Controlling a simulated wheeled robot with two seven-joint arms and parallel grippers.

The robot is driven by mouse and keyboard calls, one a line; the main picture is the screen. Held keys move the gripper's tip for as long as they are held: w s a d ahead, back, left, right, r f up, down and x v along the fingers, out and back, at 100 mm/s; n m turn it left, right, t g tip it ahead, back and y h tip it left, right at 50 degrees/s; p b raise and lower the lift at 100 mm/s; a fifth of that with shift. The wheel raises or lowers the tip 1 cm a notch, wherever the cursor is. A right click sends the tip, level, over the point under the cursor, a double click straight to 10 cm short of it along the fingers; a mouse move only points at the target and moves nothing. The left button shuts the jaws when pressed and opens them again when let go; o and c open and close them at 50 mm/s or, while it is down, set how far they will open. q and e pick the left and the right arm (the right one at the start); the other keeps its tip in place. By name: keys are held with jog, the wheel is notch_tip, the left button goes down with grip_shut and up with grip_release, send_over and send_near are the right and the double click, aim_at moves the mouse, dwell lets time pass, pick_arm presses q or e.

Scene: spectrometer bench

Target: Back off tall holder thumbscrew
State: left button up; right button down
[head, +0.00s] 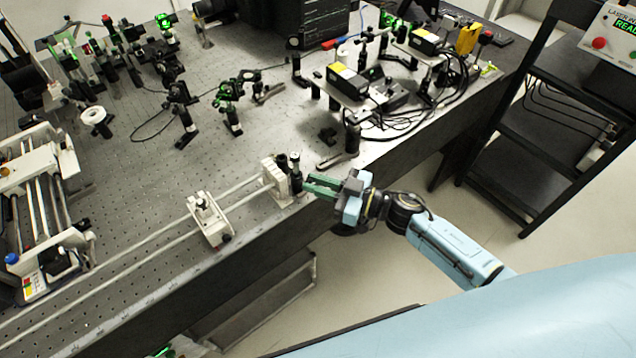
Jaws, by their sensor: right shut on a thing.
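Two dark upright post holders stand side by side near the table's front edge, beside the white end block of the rail. The taller one (295,165) has a post rising above the rest. My right gripper (307,183) reaches in from the right, its green fingers level and close against the holders' right side. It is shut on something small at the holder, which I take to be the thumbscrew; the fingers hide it. Whether the screw has turned cannot be seen. My left gripper is not in view.
The white rail's end block (275,182) stands just left of the holders, and a white carriage (207,218) sits on the rail. A small clamp base (335,160) lies behind my fingers. Optics and cables crowd the back; the perforated tabletop (130,195) is bare at centre left.

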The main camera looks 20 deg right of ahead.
jog(key=n+b, duration=0.7)
jog(key=n, duration=1.5)
jog(key=shift+n, duration=0.3)
dwell(0.4)
jog(key=c, duration=1.4)
grip_release()
